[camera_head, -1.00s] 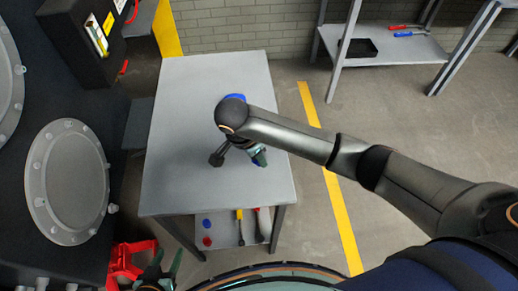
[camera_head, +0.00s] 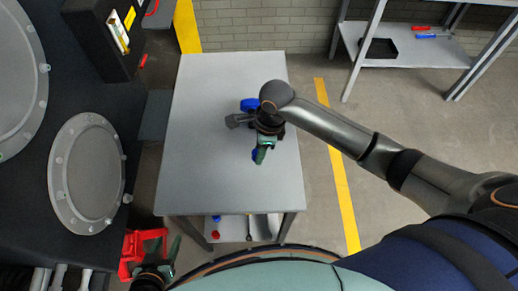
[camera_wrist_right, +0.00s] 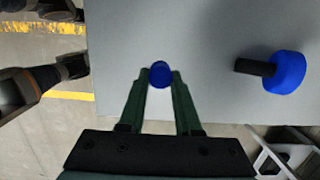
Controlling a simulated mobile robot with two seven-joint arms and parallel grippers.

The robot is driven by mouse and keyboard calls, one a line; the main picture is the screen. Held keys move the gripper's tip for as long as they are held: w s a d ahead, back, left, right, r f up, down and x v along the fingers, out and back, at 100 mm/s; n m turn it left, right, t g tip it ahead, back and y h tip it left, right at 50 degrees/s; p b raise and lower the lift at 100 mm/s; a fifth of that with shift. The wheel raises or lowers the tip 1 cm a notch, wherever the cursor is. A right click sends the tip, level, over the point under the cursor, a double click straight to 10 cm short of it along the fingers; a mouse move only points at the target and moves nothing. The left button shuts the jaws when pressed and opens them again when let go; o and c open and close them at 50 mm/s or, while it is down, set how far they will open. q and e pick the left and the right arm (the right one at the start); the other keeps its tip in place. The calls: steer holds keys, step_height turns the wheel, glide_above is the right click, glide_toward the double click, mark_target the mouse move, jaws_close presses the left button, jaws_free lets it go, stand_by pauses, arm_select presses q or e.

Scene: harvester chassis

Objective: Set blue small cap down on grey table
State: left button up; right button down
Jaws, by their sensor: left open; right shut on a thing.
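The blue small cap (camera_wrist_right: 160,75) is between the fingertips of my right gripper (camera_wrist_right: 159,80), which is shut on it. I cannot tell whether the cap touches the tabletop. My left gripper (camera_head: 160,262) is open and low at the bottom left, beside a red crate, away from the table.
A larger blue knob (camera_wrist_right: 286,72) with a black stem lies on the table beside the right gripper; it also shows in the head view (camera_head: 249,104). The near and left parts of the tabletop are clear. A red crate (camera_head: 132,258) stands at lower left.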

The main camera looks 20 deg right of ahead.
mark_target(260, 168)
steer(key=shift+f+b, duration=0.75)
steer(key=shift+f, duration=2.2)
steer(key=shift+f, duration=0.15)
steer(key=c, duration=0.5)
jaws_free()
steer(key=shift+d, duration=0.1)
steer(key=r, duration=0.4)
steer(key=d+r+p, duration=0.1)
steer(key=r, duration=0.7)
steer(key=shift+s+d+r, duration=0.2)
steer(key=shift+s+d, duration=0.05)
steer(key=shift+d, duration=0.1)
